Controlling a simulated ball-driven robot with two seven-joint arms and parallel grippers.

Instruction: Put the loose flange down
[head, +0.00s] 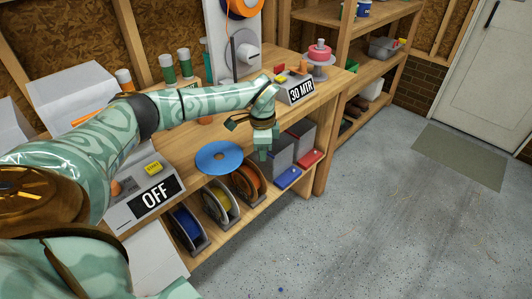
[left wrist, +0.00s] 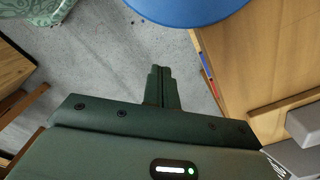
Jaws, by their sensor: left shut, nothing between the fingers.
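The loose flange is probably the flat blue disc (head: 219,157) with a small centre hole. It lies at the front edge of the wooden bench in the head view; its rim also shows at the top of the left wrist view (left wrist: 190,8). My left gripper (head: 262,154) is to the right of the disc, apart from it, pointing down near the bench's front edge. Its fingers (left wrist: 160,72) are shut together with nothing between them. My right gripper is not in view.
Under the bench top, several spools (head: 219,202) stand on a shelf beside grey bins (head: 277,172). A pink item on a stand (head: 320,52) is behind. Speckled floor (head: 370,210) is clear at right.

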